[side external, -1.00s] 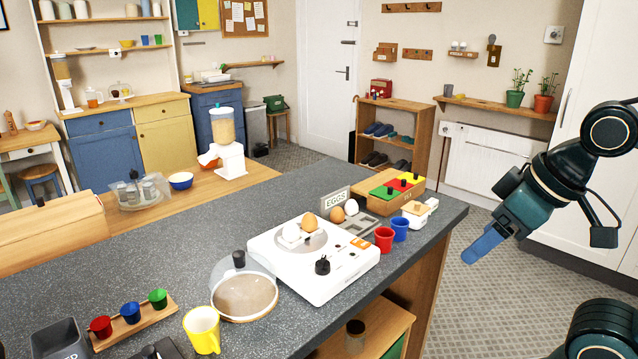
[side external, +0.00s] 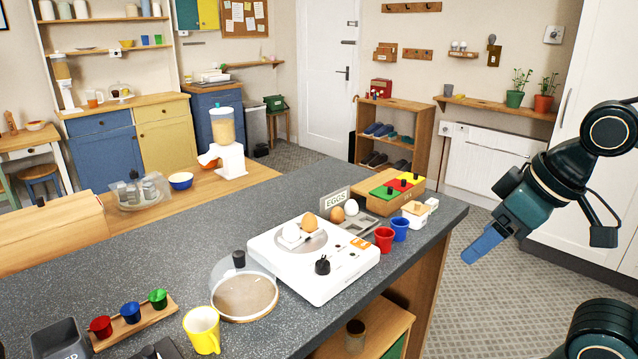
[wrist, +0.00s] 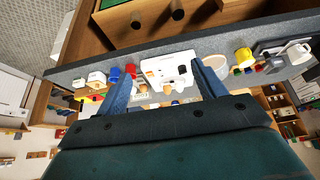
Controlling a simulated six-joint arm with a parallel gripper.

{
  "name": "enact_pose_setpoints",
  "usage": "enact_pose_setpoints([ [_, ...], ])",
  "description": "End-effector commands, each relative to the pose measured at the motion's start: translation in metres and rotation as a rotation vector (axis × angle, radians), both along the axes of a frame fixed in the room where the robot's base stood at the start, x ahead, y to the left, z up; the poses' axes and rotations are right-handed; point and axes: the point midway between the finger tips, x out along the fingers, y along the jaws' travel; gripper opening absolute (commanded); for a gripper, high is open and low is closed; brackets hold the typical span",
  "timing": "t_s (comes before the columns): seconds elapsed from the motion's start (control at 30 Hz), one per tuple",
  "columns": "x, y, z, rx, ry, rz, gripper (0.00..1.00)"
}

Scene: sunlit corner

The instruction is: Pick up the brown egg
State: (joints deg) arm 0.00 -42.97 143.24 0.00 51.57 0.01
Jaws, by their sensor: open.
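A brown egg (side external: 309,221) sits on the round plate of a white appliance (side external: 331,271) on the grey counter, beside a white egg-like item (side external: 291,232). A second brownish egg (side external: 337,214) and a white egg (side external: 351,207) sit at the grey tray (side external: 362,225) with the EGGS sign. My gripper (side external: 483,245) is high at the right, past the counter edge and well apart from the eggs. In the wrist view, my gripper (wrist: 158,74) has its two blue fingers spread with nothing held between them; the white appliance (wrist: 168,66) shows beyond.
Red (side external: 384,239) and blue (side external: 400,229) cups stand close to the appliance's right. A box with coloured panels (side external: 388,194) is behind them. A clear dome (side external: 243,290) and a yellow mug (side external: 202,330) stand to the left. The counter's left middle is mostly clear.

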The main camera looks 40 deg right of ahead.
Motion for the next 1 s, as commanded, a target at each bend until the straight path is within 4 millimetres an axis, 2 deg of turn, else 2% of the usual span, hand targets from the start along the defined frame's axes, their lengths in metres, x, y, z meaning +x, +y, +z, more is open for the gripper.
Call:
enact_pose_setpoints([
  [0.33,0.0,0.0,0.0,0.0,0.0,0.0,0.69],
  [0.4,0.0,0.0,0.0,0.0,0.0,0.0,0.62],
  [0.73,0.001,0.0,0.001,-0.001,0.0,0.003,0.62],
  [0.87,0.008,0.002,0.006,-0.001,0.005,0.019,0.62],
  [1.0,0.025,0.006,0.017,-0.003,0.013,0.058,0.62],
])
